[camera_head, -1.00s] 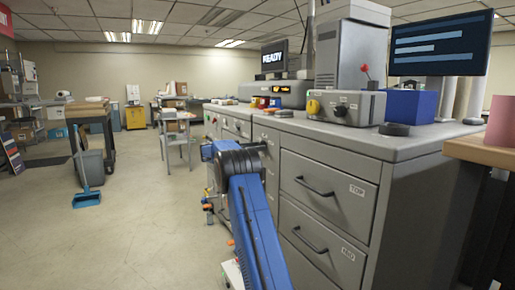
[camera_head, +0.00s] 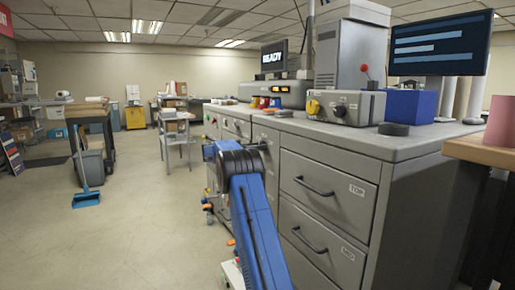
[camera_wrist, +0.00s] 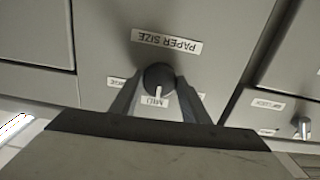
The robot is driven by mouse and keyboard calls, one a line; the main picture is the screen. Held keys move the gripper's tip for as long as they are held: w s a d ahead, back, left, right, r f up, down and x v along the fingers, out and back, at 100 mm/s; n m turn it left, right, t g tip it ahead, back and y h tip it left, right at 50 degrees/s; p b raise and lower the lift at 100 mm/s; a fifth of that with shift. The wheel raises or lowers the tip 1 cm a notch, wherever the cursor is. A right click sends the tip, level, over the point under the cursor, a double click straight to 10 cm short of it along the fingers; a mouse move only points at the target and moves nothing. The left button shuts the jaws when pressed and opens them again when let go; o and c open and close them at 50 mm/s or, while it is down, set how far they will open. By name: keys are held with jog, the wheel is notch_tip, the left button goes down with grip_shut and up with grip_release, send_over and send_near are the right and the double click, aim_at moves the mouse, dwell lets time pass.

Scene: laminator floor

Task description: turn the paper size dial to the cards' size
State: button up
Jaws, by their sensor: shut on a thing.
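The paper size dial (camera_wrist: 159,75) is a dark round knob on a grey panel in the wrist view, with a white pointer toward the bottom of the picture. The pointer lies at a small label (camera_wrist: 154,101) whose print I cannot read surely. An upside-down PAPER SIZE label (camera_wrist: 166,41) is above the knob. Another size label (camera_wrist: 115,82), partly hidden by a finger, is at the left. My gripper (camera_wrist: 160,83) is shut on the knob, one finger on each side. The head view shows my blue arm, but not the dial or gripper. I cannot see the cards.
A second, smaller knob (camera_wrist: 302,127) with labels is on the panel at the right of the wrist view. In the head view, grey drawers (camera_head: 322,191) stand right of my arm. A control box (camera_head: 347,107) with a yellow knob sits on top.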

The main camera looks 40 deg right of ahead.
jog(key=n, duration=1.1)
jog(key=shift+a, duration=0.1)
jog(key=shift+n, duration=0.4)
dwell(0.3)
jog(key=o, duration=1.1)
jog(key=v, duration=1.7)
jog(key=shift+w+a, duration=0.15)
jog(key=shift+w, duration=0.05)
